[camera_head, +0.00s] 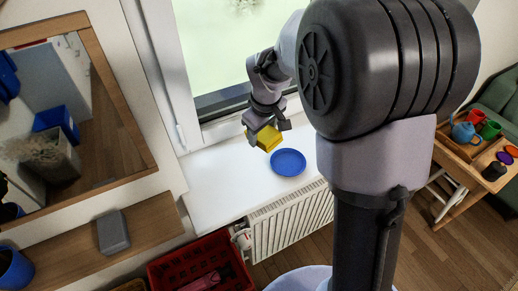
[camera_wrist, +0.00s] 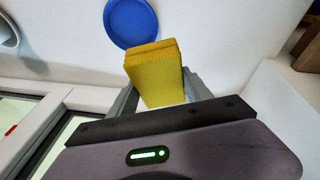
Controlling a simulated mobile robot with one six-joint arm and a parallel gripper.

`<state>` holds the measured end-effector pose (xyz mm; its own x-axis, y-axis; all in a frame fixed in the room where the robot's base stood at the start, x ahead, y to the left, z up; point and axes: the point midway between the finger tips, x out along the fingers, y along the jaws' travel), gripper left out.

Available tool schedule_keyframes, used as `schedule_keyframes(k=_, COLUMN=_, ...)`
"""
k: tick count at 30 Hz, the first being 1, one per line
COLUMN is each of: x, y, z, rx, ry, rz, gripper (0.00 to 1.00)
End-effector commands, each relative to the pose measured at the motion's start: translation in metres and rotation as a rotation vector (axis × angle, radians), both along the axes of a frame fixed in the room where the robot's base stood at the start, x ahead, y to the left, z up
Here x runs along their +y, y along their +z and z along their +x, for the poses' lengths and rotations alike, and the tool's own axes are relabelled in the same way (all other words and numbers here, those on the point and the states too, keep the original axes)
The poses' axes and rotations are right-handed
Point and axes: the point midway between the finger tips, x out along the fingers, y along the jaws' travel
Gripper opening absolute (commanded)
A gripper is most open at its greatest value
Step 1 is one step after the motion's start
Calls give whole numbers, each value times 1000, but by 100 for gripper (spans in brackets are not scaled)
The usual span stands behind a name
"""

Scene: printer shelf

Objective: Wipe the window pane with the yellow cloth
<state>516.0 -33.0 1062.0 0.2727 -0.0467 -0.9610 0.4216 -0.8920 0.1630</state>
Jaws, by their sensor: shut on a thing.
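The yellow cloth (camera_head: 265,139) is a folded block held in my gripper (camera_head: 265,131), just above the white windowsill. In the wrist view the cloth (camera_wrist: 155,75) sits between the two fingers of my gripper (camera_wrist: 160,90), which is shut on it. The window pane (camera_head: 235,45) is behind and above the gripper in the head view, pale green with a greyish smudge (camera_head: 243,5) near the top edge. The cloth looks apart from the pane. Part of the pane is hidden by my arm.
A blue plate (camera_head: 288,162) lies on the windowsill (camera_head: 215,190) close to the cloth. A radiator (camera_head: 290,222) is below the sill. A red crate (camera_head: 200,262) stands on the floor. A mirror (camera_head: 75,110) and a shelf (camera_head: 75,240) are at left; a tea table (camera_head: 452,190) at right.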

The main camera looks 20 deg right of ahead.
Motion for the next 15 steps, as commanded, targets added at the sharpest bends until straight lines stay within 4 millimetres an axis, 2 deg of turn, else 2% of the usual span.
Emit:
schedule_keyframes(k=1, x=-4, y=20, z=11, rx=12, ry=84, rz=-48, gripper=25)
schedule_keyframes(k=5, x=-14, y=63, z=35, rx=34, ry=389, rz=-235, gripper=25)
schedule_keyframes(k=9, x=-18, y=114, z=56, rx=-18, ry=775, rz=-499, gripper=25)
schedule_keyframes(k=12, x=-18, y=146, z=66, rx=-117, ry=1026, rz=-683, gripper=25)
schedule_keyframes(k=15, x=-17, y=165, z=72, rx=-214, ry=1182, rz=-803, gripper=25)
